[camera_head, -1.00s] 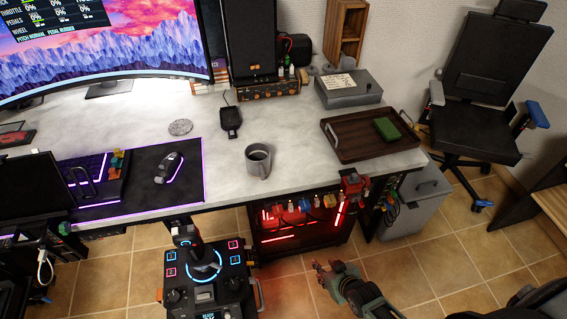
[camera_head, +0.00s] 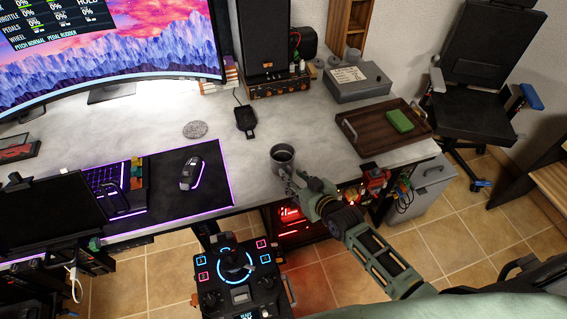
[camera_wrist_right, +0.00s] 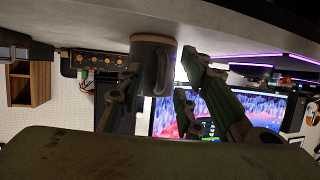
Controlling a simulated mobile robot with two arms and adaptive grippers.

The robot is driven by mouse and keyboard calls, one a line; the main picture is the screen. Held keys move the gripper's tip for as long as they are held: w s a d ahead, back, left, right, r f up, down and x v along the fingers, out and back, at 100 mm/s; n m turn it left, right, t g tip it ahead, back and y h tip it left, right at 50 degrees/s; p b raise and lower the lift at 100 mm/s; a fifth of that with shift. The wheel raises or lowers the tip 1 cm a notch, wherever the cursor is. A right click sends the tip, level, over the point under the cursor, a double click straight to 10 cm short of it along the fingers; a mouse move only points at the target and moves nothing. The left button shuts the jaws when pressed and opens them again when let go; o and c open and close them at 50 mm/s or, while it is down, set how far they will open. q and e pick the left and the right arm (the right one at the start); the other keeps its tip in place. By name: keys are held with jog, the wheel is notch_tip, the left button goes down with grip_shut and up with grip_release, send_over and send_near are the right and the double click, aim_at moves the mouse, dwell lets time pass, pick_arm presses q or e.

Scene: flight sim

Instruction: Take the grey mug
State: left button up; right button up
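The grey mug (camera_head: 282,154) stands upright near the front edge of the desk (camera_head: 300,122). My right gripper (camera_head: 289,180) is at the mug's near side, at the desk edge; the head view does not show clearly whether they touch. In the right wrist view, which is upside down, the mug (camera_wrist_right: 147,62) shows just beyond the spread fingers of the right gripper (camera_wrist_right: 160,82), with its handle facing the gap between them. The fingers are open and not closed on it. My left gripper is not in view.
A brown tray (camera_head: 357,124) with a green block (camera_head: 399,121) lies right of the mug. A mouse (camera_head: 190,173) and a dark mat are to the left. A joystick panel (camera_head: 238,285) stands in front of the desk. Desk behind the mug is clear.

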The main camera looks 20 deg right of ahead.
aim_at(285, 166)
jog(key=shift+x, duration=1.25)
jog(key=c, duration=0.7)
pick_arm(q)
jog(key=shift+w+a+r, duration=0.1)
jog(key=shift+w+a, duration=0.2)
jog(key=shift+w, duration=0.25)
pick_arm(e)
grip_shut()
